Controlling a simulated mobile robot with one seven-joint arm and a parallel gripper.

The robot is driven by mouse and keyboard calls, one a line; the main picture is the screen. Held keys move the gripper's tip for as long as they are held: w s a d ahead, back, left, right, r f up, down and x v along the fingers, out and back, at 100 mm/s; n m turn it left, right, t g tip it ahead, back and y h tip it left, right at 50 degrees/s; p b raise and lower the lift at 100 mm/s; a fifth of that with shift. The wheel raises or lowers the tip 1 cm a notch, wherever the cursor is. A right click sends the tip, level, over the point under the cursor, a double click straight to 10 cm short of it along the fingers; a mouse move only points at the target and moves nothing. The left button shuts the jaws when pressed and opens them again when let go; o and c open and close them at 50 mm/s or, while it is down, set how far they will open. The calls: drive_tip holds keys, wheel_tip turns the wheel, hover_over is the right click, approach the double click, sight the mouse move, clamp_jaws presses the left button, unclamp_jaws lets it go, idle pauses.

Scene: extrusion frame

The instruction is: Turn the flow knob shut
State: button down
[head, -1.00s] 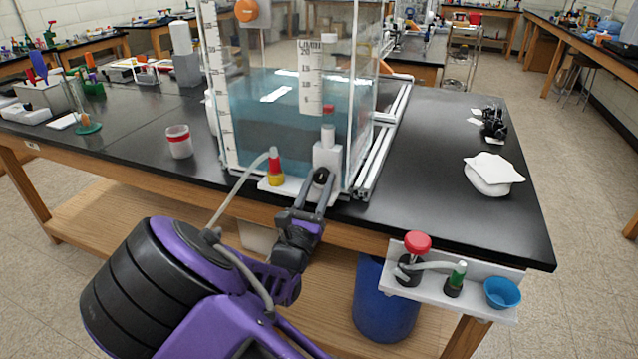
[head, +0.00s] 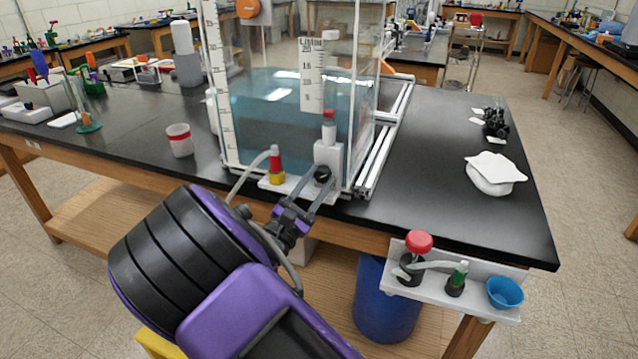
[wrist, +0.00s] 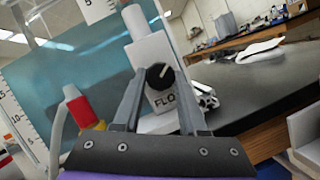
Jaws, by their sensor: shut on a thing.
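The flow knob (wrist: 160,75) is a small black round dial with a white pointer mark. It sits on a white block (head: 327,156) at the front of the water tank (head: 285,140), above a partly covered "FLO" label (wrist: 165,99). My gripper (wrist: 160,80) is shut on the knob, one grey finger on each side. In the head view the knob (head: 322,173) shows dark between my fingertips.
A red and yellow fitting (head: 276,166) with a grey hose stands left of the block. A shelf (head: 450,288) with a red-topped knob, green-capped vial and blue cup hangs at the table's front edge. The black tabletop (head: 435,160) right of the tank is mostly clear.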

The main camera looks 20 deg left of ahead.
drive_tip(key=m+g+h+b, duration=0.1)
drive_tip(key=m, duration=0.1)
drive_tip(key=m+g+b, duration=0.1)
drive_tip(key=m, duration=0.2)
drive_tip(key=shift+a+m+h, duration=0.15)
drive_tip(key=shift+m+h, duration=0.15)
drive_tip(key=shift+h, duration=0.1)
drive_tip(key=shift+r+m+g+h+b, duration=0.15)
drive_tip(key=shift+m+g+b, duration=0.15)
drive_tip(key=shift+m, duration=0.5)
drive_tip(key=shift+m+g+h+b, duration=0.2)
drive_tip(key=shift+m+b, duration=0.2)
drive_tip(key=shift+m, duration=0.4)
drive_tip(key=shift+c, duration=2.2)
unclamp_jaws()
drive_tip(key=shift+a, duration=0.1)
drive_tip(key=v, duration=1.7)
drive_tip(key=shift+s+r+p, duration=0.2)
drive_tip(key=shift+s+p, duration=0.05)
drive_tip(key=shift+p, duration=0.05)
